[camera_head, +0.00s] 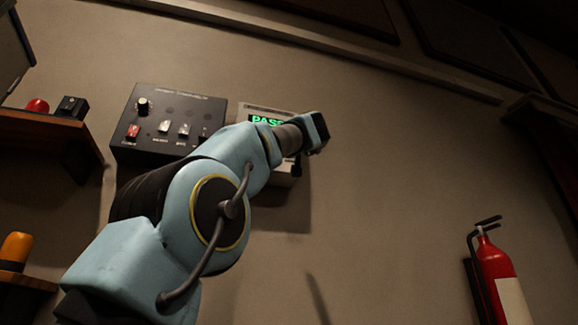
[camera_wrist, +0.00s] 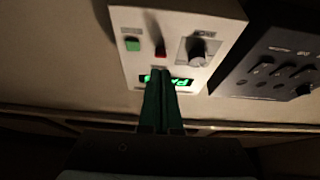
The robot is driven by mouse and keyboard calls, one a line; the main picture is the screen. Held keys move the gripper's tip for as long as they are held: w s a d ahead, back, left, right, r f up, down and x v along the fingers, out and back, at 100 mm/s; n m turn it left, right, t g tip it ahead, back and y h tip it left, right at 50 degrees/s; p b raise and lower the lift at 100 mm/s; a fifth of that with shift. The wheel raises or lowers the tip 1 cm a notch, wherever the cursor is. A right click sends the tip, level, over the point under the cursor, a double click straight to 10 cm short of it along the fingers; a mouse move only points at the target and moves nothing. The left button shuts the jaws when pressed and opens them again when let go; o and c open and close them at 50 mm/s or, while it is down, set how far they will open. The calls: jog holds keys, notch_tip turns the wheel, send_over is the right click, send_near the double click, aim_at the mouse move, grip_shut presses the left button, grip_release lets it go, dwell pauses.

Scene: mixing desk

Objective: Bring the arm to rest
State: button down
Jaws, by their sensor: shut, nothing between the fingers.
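My light blue arm reaches up across the middle of the head view toward the wall. Its end hides part of a pale box whose lit green display (camera_head: 266,120) reads "PASS", partly covered. My gripper (camera_wrist: 161,75) shows in the wrist view with its two dark fingers together and nothing between them. The fingertips overlap the lower part of the pale box (camera_wrist: 140,62) and cover part of its display; I cannot tell whether they touch it. The box carries a green button (camera_wrist: 132,44), a red switch (camera_wrist: 160,50) and a dark knob (camera_wrist: 197,48).
A black control panel (camera_head: 170,108) with a knob and several switches is on the wall left of the pale box. Shelves stand at the left, one with a red button (camera_head: 37,105). A fire extinguisher (camera_head: 496,272) is at the right. The wall between is clear.

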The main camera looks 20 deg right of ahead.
jog(key=shift+s+f, duration=0.3)
dwell(0.5)
